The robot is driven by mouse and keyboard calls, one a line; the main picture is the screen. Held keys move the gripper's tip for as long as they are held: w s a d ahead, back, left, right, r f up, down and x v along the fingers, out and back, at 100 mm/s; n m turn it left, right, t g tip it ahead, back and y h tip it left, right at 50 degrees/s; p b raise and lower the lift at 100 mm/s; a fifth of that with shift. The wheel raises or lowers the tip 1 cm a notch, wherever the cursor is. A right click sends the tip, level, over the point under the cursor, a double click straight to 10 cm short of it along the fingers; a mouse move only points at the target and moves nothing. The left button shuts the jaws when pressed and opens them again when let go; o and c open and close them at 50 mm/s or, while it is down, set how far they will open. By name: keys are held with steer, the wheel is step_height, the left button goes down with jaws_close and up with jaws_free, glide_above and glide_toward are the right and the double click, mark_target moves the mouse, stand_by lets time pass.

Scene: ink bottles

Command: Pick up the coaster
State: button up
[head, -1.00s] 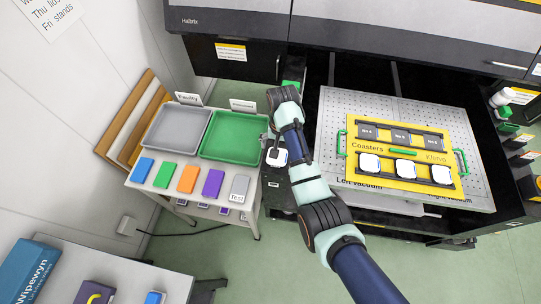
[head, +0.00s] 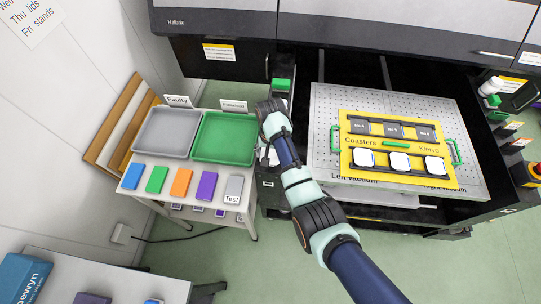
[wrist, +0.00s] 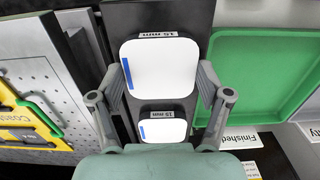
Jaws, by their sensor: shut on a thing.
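In the wrist view, my gripper (wrist: 163,78) is shut on a white, rounded-square coaster (wrist: 162,66) with a blue stripe along its left edge. The fingers sit at its left and right sides. A smaller-looking white coaster (wrist: 162,131), also blue-striped, shows below it in the picture, close to my gripper's body. Labels reading "15 mm" show above both. In the head view, my wrist mostly hides the gripper, and only a bit of white shows beside it. Several white coasters sit in the yellow Coasters tray (head: 348,178) on the right.
A green tray (head: 224,138) and a grey tray (head: 167,133) stand on the cart at left, with coloured blocks in front. The perforated plate (head: 470,130) lies in the open drawer on the right. A green-topped object (head: 281,85) stands behind my wrist.

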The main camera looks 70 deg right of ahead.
steer(key=shift+c, duration=1)
steer(key=shift+r, duration=0.1)
step_height(320, 180, up, 12)
steer(key=p, duration=0.2)
step_height(320, 180, up, 8)
steer(key=p, duration=0.8)
glide_above(270, 155)
steer(key=shift+s, duration=0.1)
